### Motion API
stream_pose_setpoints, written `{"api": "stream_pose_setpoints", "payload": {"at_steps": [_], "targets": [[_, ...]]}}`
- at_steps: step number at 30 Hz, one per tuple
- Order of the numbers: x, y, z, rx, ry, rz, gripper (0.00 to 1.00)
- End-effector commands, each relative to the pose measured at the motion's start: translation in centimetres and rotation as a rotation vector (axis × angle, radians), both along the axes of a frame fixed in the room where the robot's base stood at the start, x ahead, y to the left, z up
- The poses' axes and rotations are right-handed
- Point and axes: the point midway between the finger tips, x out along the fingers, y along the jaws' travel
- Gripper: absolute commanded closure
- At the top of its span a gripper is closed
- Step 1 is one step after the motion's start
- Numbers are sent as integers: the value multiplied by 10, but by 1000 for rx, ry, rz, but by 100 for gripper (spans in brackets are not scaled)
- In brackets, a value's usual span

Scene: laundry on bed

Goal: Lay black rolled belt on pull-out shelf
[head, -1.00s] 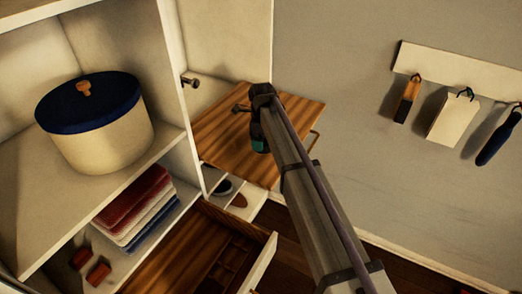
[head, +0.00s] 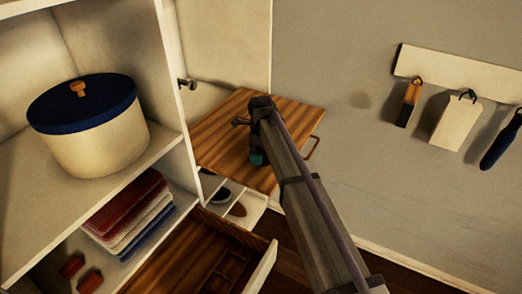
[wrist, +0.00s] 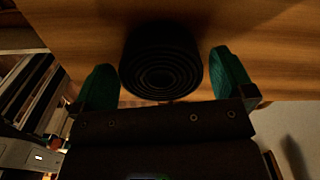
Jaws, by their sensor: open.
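The black rolled belt (wrist: 161,62) shows its spiral end in the wrist view, against the wood of the pull-out shelf (wrist: 270,45). My gripper (wrist: 165,77) is open, with one green finger on each side of the belt and a visible gap at both sides. The belt appears to rest on the shelf, though its contact line is dark. In the head view the pull-out shelf (head: 225,125) is a striped wooden board with a handle at its right edge. My arm reaches over it and hides the belt there; only a bit of green finger (head: 257,158) shows.
A cream pot with a blue lid (head: 88,130) stands on the left shelf, above folded cloths (head: 125,215) and red items (head: 80,272). An open wooden drawer (head: 200,260) lies below the pull-out shelf. A hook rail (head: 470,75) with hanging items is on the right wall.

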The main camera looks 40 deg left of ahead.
Motion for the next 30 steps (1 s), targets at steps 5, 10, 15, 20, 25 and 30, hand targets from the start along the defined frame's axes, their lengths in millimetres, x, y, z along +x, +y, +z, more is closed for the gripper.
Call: {"api": "stream_pose_setpoints", "payload": {"at_steps": [5, 10, 15, 20, 25, 30], "targets": [[0, 0, 7, 0, 0, 0, 0], [0, 0, 38, 0, 0, 0, 0], [0, 0, 85, 0, 0, 0, 0], [0, 0, 119, 0, 0, 0, 0], [0, 0, 126, 0, 0, 0, 0], [0, 0, 124, 0, 0, 0, 0]]}}
